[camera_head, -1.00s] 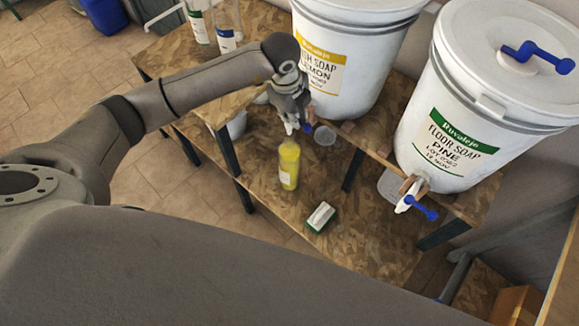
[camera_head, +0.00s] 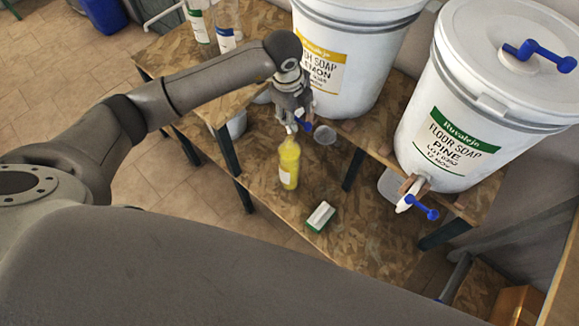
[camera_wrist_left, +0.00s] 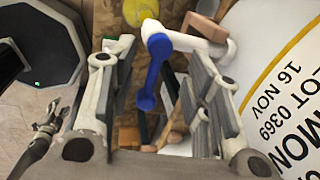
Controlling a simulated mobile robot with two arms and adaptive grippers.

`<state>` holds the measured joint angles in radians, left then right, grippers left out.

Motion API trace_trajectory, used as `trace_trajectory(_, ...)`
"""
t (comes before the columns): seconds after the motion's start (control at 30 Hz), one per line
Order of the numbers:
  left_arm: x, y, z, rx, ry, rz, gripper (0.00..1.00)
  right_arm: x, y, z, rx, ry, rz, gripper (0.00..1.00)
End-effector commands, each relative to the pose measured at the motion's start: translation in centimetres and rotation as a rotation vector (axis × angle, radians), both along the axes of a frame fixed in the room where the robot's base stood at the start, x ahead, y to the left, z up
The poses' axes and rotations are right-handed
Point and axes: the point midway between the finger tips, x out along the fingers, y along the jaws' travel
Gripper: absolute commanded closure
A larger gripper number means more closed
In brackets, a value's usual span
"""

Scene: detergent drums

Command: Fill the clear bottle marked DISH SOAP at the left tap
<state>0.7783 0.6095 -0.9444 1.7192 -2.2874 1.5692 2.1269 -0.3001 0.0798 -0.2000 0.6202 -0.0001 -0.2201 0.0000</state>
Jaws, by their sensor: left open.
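A clear bottle (camera_head: 289,168) holding yellow liquid, with a pale label too small to read, stands upright on the lower shelf below the left tap. In the left wrist view a yellow round shape (camera_wrist_left: 139,11), apparently the bottle from above, shows at the top edge. The left tap, white with a blue lever (camera_wrist_left: 152,75), sits on the drum with a yellow label (camera_head: 323,66) reading SOAP LEMON. My left gripper (camera_head: 297,122) is open at this tap, its fingers (camera_wrist_left: 160,85) on either side of the blue lever. My right gripper (camera_wrist_left: 45,125) shows small and dark in the left wrist view.
Bottles (camera_head: 228,25) stand at the upper shelf's back left.

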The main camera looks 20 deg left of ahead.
Motion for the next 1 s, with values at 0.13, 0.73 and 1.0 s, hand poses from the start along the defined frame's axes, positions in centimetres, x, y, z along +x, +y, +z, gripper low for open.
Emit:
trace_trajectory(0.13,0.0,0.0,0.0,0.000,0.000,0.000,0.53,0.0,0.0,0.0,0.000,0.000,0.000,0.51)
trace_trajectory(0.73,0.0,0.0,0.7,0.000,0.000,0.000,0.38,0.0,0.0,0.5,0.000,0.000,0.000,0.51)
trace_trajectory(1.0,-0.3,0.1,2.3,0.001,0.001,0.000,0.38,0.0,0.0,1.7,0.000,0.000,0.000,0.51)
